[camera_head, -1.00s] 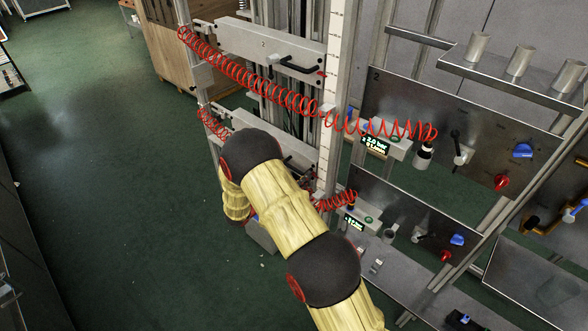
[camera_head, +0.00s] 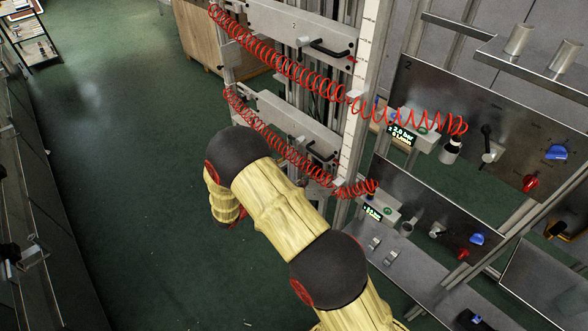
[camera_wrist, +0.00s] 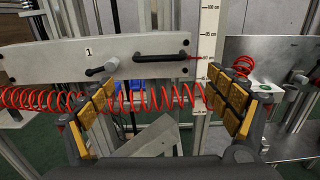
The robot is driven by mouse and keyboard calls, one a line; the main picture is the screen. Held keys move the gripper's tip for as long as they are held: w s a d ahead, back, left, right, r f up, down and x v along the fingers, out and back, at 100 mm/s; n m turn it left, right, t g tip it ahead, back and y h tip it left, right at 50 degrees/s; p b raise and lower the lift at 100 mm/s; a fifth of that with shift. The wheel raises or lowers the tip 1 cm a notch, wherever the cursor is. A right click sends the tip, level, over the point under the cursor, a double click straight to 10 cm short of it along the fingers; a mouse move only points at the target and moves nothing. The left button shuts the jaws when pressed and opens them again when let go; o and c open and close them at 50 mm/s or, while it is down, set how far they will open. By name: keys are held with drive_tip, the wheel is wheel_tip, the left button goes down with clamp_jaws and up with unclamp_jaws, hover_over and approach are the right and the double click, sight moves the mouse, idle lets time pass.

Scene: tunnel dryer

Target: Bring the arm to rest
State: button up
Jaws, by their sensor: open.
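My gripper (camera_wrist: 168,105) is open in the wrist view, its two yellow-padded fingers spread wide with nothing held between them. Behind the fingers is a grey plate marked 1 (camera_wrist: 70,62) with a black handle (camera_wrist: 160,56). A red coiled hose (camera_wrist: 150,98) runs across the view behind the gap between the fingers; whether a finger touches it I cannot tell. In the head view my yellow and black arm reaches from the bottom up to the middle, and the gripper itself is hidden.
The dryer frame carries an upper plate marked 2 (camera_head: 290,30), a lower plate (camera_head: 280,118) and a vertical scale (camera_head: 362,90). Valve panels (camera_head: 480,125) with knobs and displays stand at the right. Green floor (camera_head: 140,180) is open to the left.

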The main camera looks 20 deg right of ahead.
idle(0.3)
drive_tip(key=s+d+f+m+g+y, duration=0.15)
drive_tip(key=s+f+m+g, duration=0.35)
drive_tip(key=s, duration=0.5)
drive_tip(key=s+a+r+m+g+y, duration=0.1)
drive_tip(key=s+r+m+g+y, duration=0.15)
drive_tip(key=s, duration=0.25)
drive_tip(key=s+a+r+m+g+y, duration=0.1)
drive_tip(key=s+a+m+g+y, duration=0.1)
drive_tip(key=s+m+y, duration=0.3)
drive_tip(key=s+a+r+m+t+y, duration=0.25)
drive_tip(key=s+a+r, duration=0.2)
drive_tip(key=r, duration=0.25)
drive_tip(key=s+a+r+m+t+y, duration=0.1)
drive_tip(key=s+a+r+m+y, duration=0.25)
drive_tip(key=s+r, duration=0.2)
drive_tip(key=s+r+m+t+y, duration=0.1)
drive_tip(key=s+r+t, duration=0.1)
drive_tip(key=r, duration=0.4)
drive_tip(key=s+d+r+m+t+y, duration=0.1)
drive_tip(key=s+r+m+t, duration=0.1)
drive_tip(key=r, duration=0.5)
drive_tip(key=shift+d+t, duration=0.15)
drive_tip(key=shift+t, duration=0.55)
